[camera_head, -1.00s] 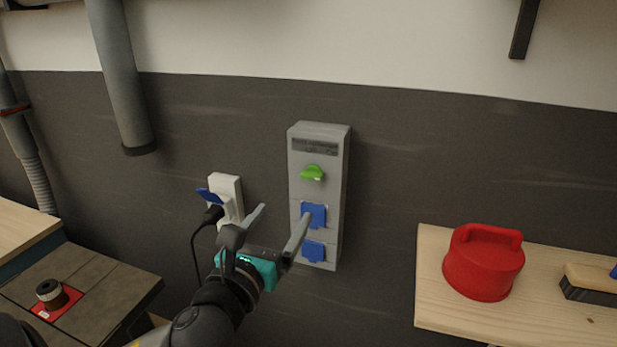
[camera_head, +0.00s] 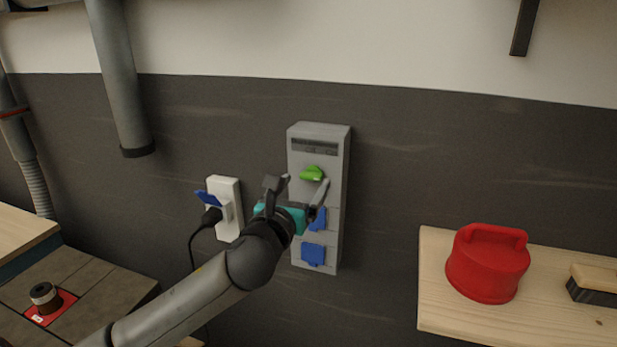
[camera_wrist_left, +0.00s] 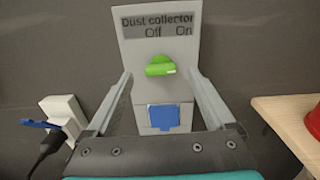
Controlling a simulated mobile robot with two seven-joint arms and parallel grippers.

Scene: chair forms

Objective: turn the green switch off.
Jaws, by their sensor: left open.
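The green switch (camera_head: 312,173) is a rotary knob on the upper part of a grey wall box (camera_head: 333,240). In the left wrist view the green switch (camera_wrist_left: 160,67) lies roughly level, below a label reading "Dust collector", "Off" on the left and "On" on the right. A pale mark on the knob's right end faces right, toward the "On" side. My left gripper (camera_head: 306,182) is open in front of the box, just below the knob. In the left wrist view its fingers (camera_wrist_left: 160,76) stand apart on both sides of the knob, with nothing between them held. My right gripper is not visible.
Blue socket covers (camera_head: 313,254) sit below the switch. A white wall socket (camera_head: 226,207) with a black plug and cable is to the left. A red lidded container (camera_head: 487,266) stands on a wooden worktop (camera_head: 440,300) at the right.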

